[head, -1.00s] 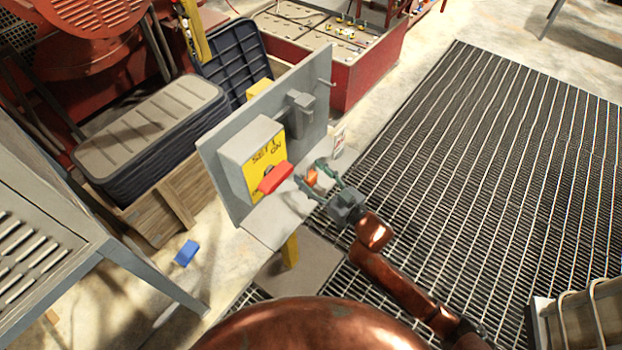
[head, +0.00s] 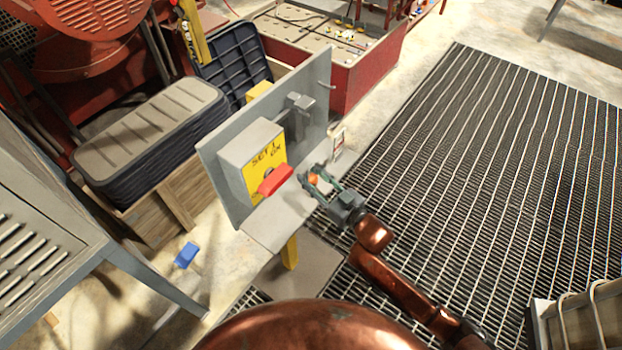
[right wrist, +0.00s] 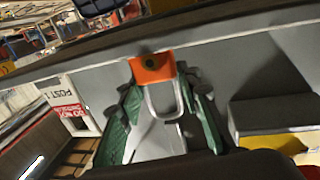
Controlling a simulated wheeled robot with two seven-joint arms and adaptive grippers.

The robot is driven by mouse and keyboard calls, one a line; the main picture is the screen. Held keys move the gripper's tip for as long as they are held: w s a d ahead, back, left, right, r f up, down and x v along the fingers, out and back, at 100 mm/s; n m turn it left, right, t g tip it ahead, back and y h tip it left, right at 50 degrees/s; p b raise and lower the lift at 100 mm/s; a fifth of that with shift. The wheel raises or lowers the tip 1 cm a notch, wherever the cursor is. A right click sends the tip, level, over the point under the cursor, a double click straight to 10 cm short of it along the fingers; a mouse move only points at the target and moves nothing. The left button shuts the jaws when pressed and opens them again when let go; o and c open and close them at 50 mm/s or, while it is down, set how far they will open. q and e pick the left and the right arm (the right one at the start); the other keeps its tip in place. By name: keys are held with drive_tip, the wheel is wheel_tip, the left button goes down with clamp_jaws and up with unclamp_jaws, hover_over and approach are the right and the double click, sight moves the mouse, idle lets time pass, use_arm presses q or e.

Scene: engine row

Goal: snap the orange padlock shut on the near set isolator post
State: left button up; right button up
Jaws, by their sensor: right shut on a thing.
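The orange padlock (head: 314,180) is between the fingers of my right gripper (head: 310,175), which is shut on it just above the isolator's grey shelf. In the right wrist view the padlock body (right wrist: 152,68) is orange with a grey U-shaped shackle (right wrist: 163,103), between the green fingers. The isolator post carries a grey backboard (head: 226,185) and a box with a yellow face (head: 262,165) lettered SET and ON. Its red handle (head: 275,180) is left of the gripper, apart from it. Whether the shackle touches anything is hidden. My left gripper is not in view.
A white tag reading POST 1 (right wrist: 68,105) stands by the shelf's far end. A grey bench (head: 60,240) is at left, with a blue block (head: 186,254) on the floor beside it. Dark lids (head: 150,120) sit behind the board.

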sight(311, 178)
drive_tip(key=shift+r, duration=0.45)
wheel_tip(311, 178, up, 2)
drive_tip(key=shift+r+p, duration=0.2)
drive_tip(key=shift+p, duration=0.2)
drive_tip(key=s+a+r+p, duration=0.1)
drive_tip(key=s+r+p, duration=0.2)
drive_tip(key=s+r, duration=0.6)
drive_tip(key=s, duration=0.5)
drive_tip(key=shift+a+r, duration=0.15)
drive_tip(key=shift+r, duration=0.25)
